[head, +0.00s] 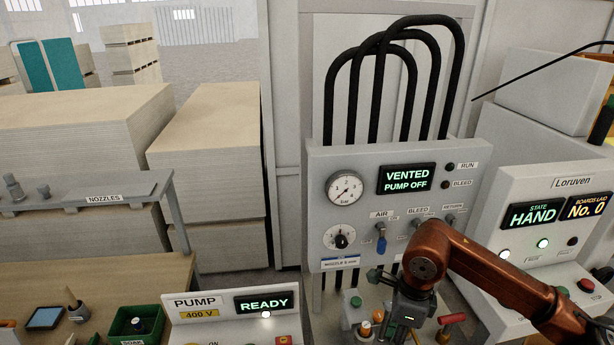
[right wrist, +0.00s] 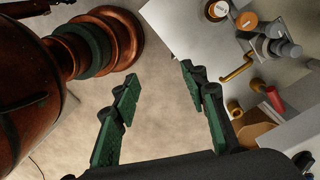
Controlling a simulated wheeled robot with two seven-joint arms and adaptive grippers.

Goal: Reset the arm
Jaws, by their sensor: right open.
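My right arm comes in from the right in the head view, and its gripper (head: 406,318) hangs in front of the grey valve panel (head: 325,180). In the right wrist view the gripper (right wrist: 158,82) has its two green fingers spread apart with nothing between them. A pale surface lies beyond them. The panel display (head: 407,179) reads VENTED, PUMP OFF. The Loruven console (head: 520,185) at right shows STATE HAND (head: 532,214) and BOARDS LAID No. 0 (head: 586,206). The pump box (head: 215,326) shows READY (head: 263,304). My left gripper is not in view.
A red-handled part (right wrist: 274,98) and orange-capped parts (right wrist: 246,21) lie right of the fingers in the wrist view. Black hoses (head: 355,90) rise behind the panel. The nozzle rack (head: 60,190), a green bin (head: 120,330) and board stacks (head: 70,125) stand at left.

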